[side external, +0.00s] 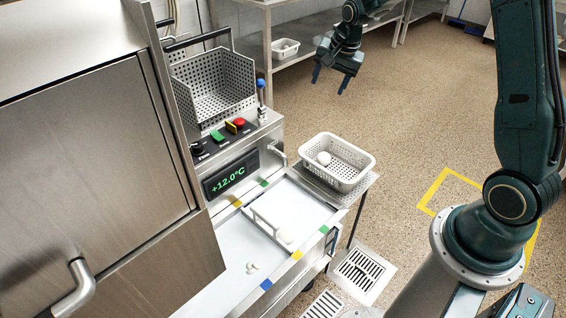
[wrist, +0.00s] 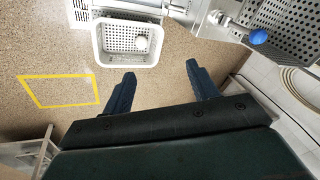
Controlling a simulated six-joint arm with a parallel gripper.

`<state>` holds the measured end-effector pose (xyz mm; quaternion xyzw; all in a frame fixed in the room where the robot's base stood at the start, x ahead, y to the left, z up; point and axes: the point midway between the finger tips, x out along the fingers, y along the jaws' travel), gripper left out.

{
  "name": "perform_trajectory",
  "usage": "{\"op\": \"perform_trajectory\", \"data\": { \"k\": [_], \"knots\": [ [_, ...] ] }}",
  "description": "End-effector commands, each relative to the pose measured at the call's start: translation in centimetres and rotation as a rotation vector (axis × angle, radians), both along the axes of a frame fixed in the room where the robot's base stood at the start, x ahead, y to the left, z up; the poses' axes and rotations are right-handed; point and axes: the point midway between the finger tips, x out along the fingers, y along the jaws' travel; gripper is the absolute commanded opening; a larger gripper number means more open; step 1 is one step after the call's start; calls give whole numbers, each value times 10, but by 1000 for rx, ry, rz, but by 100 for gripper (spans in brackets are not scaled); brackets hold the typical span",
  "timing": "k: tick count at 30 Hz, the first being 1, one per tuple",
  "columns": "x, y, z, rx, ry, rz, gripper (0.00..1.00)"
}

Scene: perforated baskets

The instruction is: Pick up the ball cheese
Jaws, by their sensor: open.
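A round white ball cheese (side external: 324,158) lies inside a white perforated basket (side external: 352,184), towards its back left in the side view. In the wrist view the ball cheese (wrist: 141,43) sits in the right part of the basket (wrist: 100,45). My gripper (side external: 329,82) hangs in the air behind the basket, well apart from it, with its dark fingers spread. In the wrist view my gripper (wrist: 158,76) is empty, and the basket lies beyond the fingertips.
A metal perforated basket (side external: 213,85) stands above the button panel (side external: 230,133). A blue-knobbed lever (side external: 261,86) rises near it. A small white basket (side external: 285,48) sits on the back shelf.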

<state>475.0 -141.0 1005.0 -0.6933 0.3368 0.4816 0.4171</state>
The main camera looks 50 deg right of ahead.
Motion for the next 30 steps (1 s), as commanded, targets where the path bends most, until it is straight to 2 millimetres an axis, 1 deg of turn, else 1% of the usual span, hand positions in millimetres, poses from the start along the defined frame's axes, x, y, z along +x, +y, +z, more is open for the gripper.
{"op": "perform_trajectory", "data": {
  "k": [1,5,10,15,21,24,27,30],
  "knots": [
    [6,-8,-14,12,9,-36,59],
    [19,-25,-47,41,17,-129,59],
    [32,-49,-94,78,27,-254,59],
    [39,-70,-145,114,37,-377,59],
    [40,-93,-205,154,47,-519,59],
    [38,-101,-229,170,49,-576,59],
    [36,-106,-247,181,51,-618,59],
    [35,-109,-256,187,51,-640,59]
  ]
}}
